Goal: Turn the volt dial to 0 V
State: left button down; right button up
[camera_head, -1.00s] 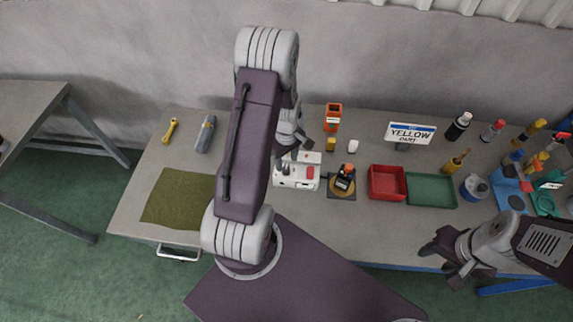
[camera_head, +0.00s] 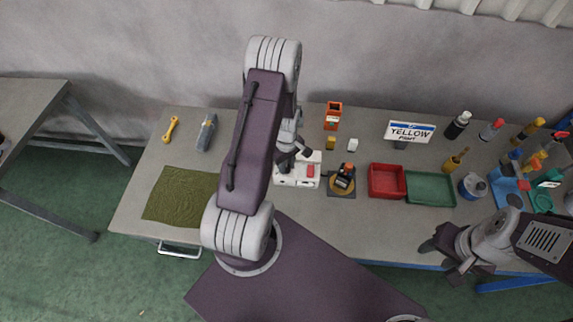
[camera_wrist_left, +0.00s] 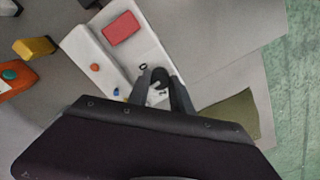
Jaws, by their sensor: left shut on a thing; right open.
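The white device (camera_head: 283,181) stands mid-table, with a red block (camera_head: 310,171) at its right end. In the left wrist view the device (camera_wrist_left: 85,45) shows the red block (camera_wrist_left: 121,28), a small orange-red knob (camera_wrist_left: 95,67) and a small blue knob (camera_wrist_left: 116,91). My left gripper (camera_head: 287,162) is over the device's left part. In the left wrist view its fingers (camera_wrist_left: 161,82) are closed around a dark dial, mostly hidden; its pointer and setting cannot be read. My right gripper (camera_head: 440,252) is open and empty past the table's front edge.
A black stand with a round orange base (camera_head: 341,184) is right of the device. A red tray (camera_head: 386,182) and a green tray (camera_head: 431,189) lie further right, with several bottles beyond. A green mat (camera_head: 178,195) lies left. My left arm hides some of the table.

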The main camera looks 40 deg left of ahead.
pick_arm(q)
jog(key=m+b, duration=0.1)
jog(key=m, duration=0.4)
jog(key=shift+m, duration=0.3)
jog(key=m, duration=0.5)
jog(key=shift+m+b, duration=0.35)
jog(key=shift+m, duration=0.35)
jog(key=c, duration=1.1)
grip_release()
jog(key=shift+c, duration=0.2)
jog(key=shift+r, duration=0.15)
jog(key=shift+w+r, duration=0.1)
jog(key=shift+r, duration=0.25)
notch_tip(320, 180, up, 8)
jog(key=b, duration=0.1)
jog(key=shift+b, duration=0.3)
